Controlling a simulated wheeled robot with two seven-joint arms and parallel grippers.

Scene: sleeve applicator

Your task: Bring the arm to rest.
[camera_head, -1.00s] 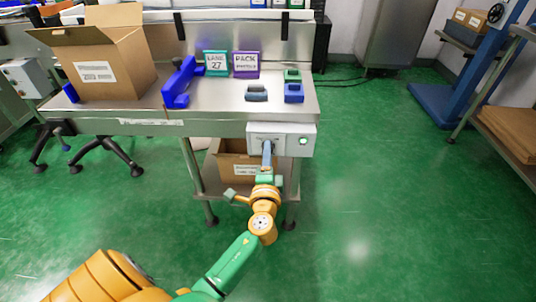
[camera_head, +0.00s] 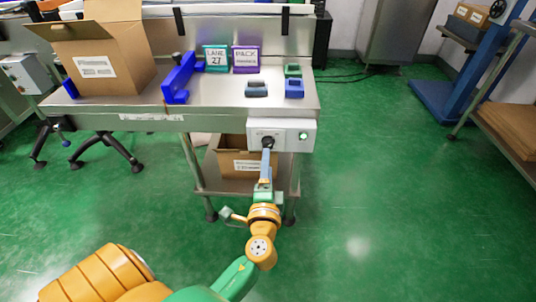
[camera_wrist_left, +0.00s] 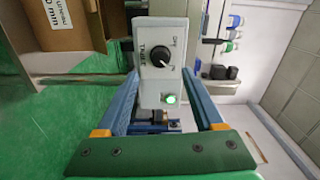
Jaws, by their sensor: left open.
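My left gripper (camera_head: 265,166) is in front of and below the white control box (camera_head: 285,134) on the front edge of the steel bench. In the left wrist view its two blue fingers are spread apart, and the gripper (camera_wrist_left: 161,78) is open with nothing held. The box's black knob (camera_head: 267,142) shows just beyond the fingertips, apart from them as far as I can tell. A green lamp (camera_head: 303,135) glows on the box. My right gripper is not in view.
The bench top (camera_head: 220,93) holds an open carton (camera_head: 105,65), a blue bracket (camera_head: 178,80), two signs and small blocks. Another carton (camera_head: 232,160) sits on the lower shelf, behind my gripper. The green floor (camera_head: 380,210) at right is clear. A blue-framed stand (camera_head: 455,95) is far right.

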